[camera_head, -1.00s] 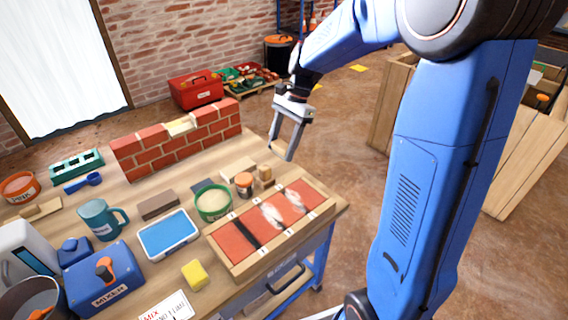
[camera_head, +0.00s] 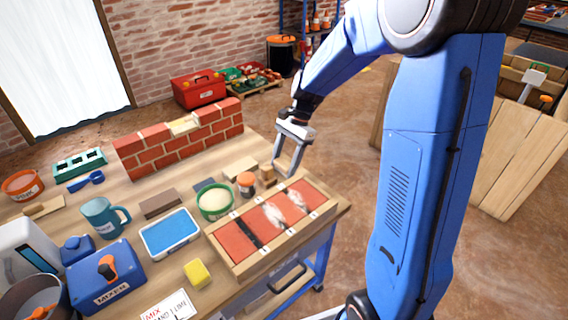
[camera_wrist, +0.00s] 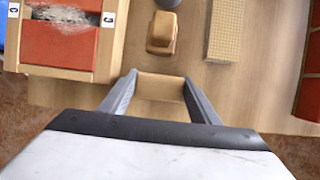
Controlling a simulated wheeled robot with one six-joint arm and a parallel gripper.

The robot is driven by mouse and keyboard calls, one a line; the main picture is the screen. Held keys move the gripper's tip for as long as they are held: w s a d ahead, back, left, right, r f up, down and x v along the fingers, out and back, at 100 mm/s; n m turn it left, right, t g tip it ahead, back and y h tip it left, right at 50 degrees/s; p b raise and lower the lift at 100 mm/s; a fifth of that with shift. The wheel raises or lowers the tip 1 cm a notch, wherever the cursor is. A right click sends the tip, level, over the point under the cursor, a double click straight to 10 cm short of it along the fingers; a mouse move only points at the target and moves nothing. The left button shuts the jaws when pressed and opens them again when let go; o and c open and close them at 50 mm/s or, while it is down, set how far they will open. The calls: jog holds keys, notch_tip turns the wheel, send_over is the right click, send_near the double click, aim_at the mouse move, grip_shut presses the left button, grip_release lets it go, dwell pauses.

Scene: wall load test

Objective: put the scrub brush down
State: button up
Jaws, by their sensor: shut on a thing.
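My gripper (camera_head: 284,170) hangs over the table's far right edge, beyond the tray of red panels. In the wrist view, its fingers (camera_wrist: 160,86) are shut on a plain tan wooden piece, the scrub brush (camera_wrist: 162,87). Only its upper face shows between the fingers; its underside is hidden. In the head view it is too small and too covered to make out. I cannot tell whether it touches the tabletop. The worktable (camera_wrist: 285,105) lies under and around it.
The panel tray (camera_wrist: 75,66) is on the left.

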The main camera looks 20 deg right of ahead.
jog(key=o, duration=0.9)
jog(key=shift+o, duration=0.2)
jog(key=v, duration=1.2)
jog(key=s+d+n+t+h, duration=0.1)
jog(key=s+n, duration=0.3)
jog(key=s, duration=0.6)
jog(key=s+d+n+t+h, duration=0.1)
jog(key=s+n+t, duration=0.2)
jog(key=s, duration=0.7)
jog(key=s+d+r+n+t+h, duration=0.1)
jog(key=s+n+t+h, duration=0.1)
jog(key=s+n, duration=0.4)
jog(key=shift+s+t, duration=0.3)
jog(key=shift+s, duration=1.6)
jog(key=shift+r, duration=0.1)
